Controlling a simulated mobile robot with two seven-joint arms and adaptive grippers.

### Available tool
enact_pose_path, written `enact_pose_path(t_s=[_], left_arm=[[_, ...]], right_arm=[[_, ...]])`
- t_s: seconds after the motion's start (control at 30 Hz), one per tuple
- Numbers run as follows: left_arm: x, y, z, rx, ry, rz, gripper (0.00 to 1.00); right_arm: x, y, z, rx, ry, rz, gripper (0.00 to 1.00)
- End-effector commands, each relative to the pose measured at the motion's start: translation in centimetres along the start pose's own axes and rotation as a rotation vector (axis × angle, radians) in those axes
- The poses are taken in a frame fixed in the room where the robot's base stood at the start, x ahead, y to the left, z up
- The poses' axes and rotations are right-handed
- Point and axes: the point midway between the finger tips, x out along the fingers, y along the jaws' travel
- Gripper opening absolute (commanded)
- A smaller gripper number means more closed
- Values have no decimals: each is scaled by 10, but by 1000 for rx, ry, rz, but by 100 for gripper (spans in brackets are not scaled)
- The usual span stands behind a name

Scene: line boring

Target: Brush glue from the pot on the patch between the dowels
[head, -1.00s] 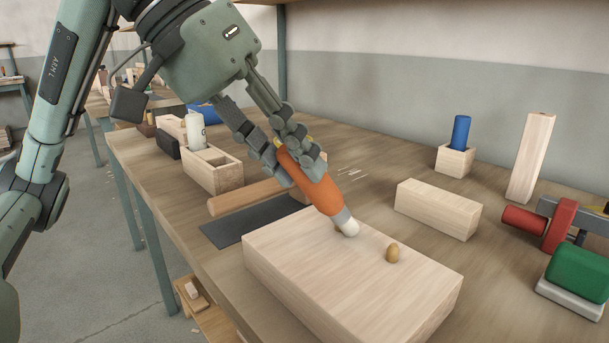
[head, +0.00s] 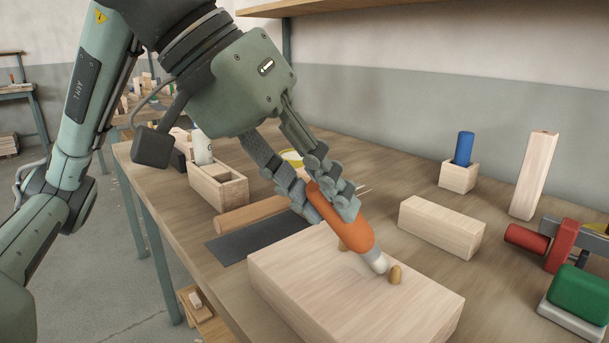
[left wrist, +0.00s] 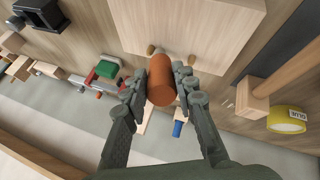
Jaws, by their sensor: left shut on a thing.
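My left gripper (head: 335,195) is shut on the orange handle of a brush (head: 342,222), tilted with its pale tip down and right. The tip is close beside the right dowel (head: 395,275), low over the wooden block (head: 300,285); I cannot tell whether it touches. The left dowel (head: 341,246) is partly hidden behind the brush. Both dowels stand on the block. The left wrist view shows the handle (left wrist: 161,82) between the fingers and the yellow glue pot (left wrist: 287,120), labelled. In the head view the pot (head: 291,158) is mostly hidden behind my gripper. No glue patch is distinct.
A dark mat (head: 250,240) and a wooden roller (head: 250,214) lie left of the block. A wooden box (head: 217,190) stands behind them. A wood beam (head: 440,228), a red clamp (head: 560,245) and a green-topped item (head: 578,293) are at right. Bench between is clear.

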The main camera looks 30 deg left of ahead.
Motion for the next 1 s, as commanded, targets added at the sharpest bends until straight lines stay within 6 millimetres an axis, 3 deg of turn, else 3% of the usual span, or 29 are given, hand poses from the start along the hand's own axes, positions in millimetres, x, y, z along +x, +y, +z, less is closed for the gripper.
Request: enact_pose_path(t_s=[0.43, 0.8, 1.0], left_arm=[[2, 4, 2, 0, -1, 3, 0], [-4, -18, -6, -1, 1, 3, 0], [-6, -18, -7, 1, 0, 2, 0]], right_arm=[[-1, 0, 0, 0, 0, 0, 40], [14, -2, 4, 0, 0, 0, 40], [13, -2, 3, 0, 0, 0, 40]])
